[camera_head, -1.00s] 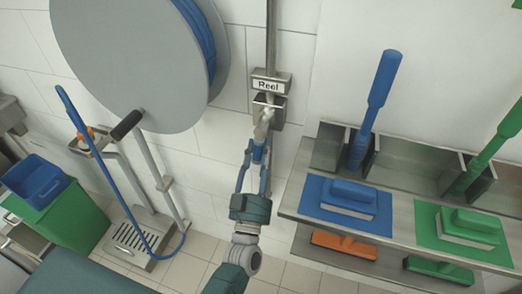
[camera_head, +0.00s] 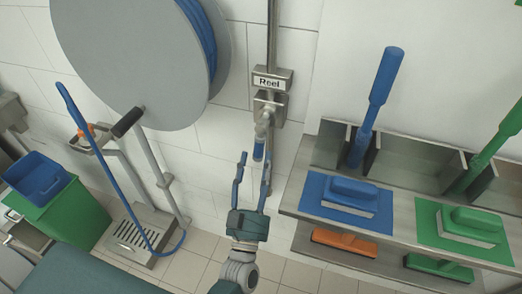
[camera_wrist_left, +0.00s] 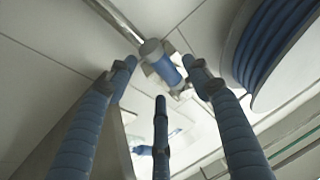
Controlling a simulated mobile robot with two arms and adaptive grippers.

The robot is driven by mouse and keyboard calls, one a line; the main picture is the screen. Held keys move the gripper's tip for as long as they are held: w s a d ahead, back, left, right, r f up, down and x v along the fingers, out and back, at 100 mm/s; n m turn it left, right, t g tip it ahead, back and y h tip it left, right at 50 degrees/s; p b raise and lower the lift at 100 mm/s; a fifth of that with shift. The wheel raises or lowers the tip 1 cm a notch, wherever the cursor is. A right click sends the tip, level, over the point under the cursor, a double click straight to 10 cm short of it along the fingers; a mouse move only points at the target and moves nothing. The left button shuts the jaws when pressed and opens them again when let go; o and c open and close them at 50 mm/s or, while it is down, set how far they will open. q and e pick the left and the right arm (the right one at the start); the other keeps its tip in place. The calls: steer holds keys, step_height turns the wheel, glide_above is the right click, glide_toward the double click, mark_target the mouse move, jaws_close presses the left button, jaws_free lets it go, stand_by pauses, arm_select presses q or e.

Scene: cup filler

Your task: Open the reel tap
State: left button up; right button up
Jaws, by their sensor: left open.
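The reel tap (camera_head: 266,106) is a metal fitting on the wall pipe under a sign reading "Reel". Its lever with a blue grip (camera_head: 258,151) points downward. My left gripper (camera_head: 256,160) is just below and in front of the tap, its blue fingers spread open with the lever end between or just beyond their tips. In the left wrist view the blue grip (camera_wrist_left: 167,70) shows between the fingertips, with a gap on either side; whether any finger touches it I cannot tell. My right gripper is not in view.
A large grey hose reel (camera_head: 140,60) with blue hose is on the wall at left. A metal shelf (camera_head: 300,208) with blue, green and orange brushes stands close at right. A green bin (camera_head: 70,225) and a floor stand (camera_head: 145,235) are at lower left.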

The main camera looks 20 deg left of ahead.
arm_select(q)
steer(key=v, duration=0.7)
steer(key=shift+s, duration=0.25)
steer(key=shift+f, duration=0.1)
steer(key=d+f+m+g+h, duration=0.1)
steer(key=d+f+g+h, duration=0.15)
steer(key=f, duration=0.65)
steer(key=d+f+m+g+h, duration=0.2)
steer(key=f+g, duration=0.1)
steer(key=f, duration=0.7)
steer(key=s+f+g+h, duration=0.1)
steer(key=s+f+g, duration=0.25)
steer(key=f, duration=0.55)
steer(key=s+f+g, duration=0.2)
steer(key=s+f, duration=0.2)
steer(key=f, duration=0.4)
steer(key=s+a+f+g, duration=0.3)
steer(key=s+f, duration=0.3)
steer(key=s, duration=0.3)
steer(key=s+a+f+g+y, duration=0.1)
steer(key=s+a+f+g, duration=0.3)
steer(key=s+f, duration=0.3)
steer(key=s+a+f+g+y, duration=0.1)
steer(key=s+a+f+g, duration=0.2)
steer(key=s, duration=0.9)
step_height(320, 180, down, 4)
steer(key=shift+s+a+r, duration=0.1)
steer(key=shift+s+a, duration=0.3)
steer(key=shift+a, duration=0.75)
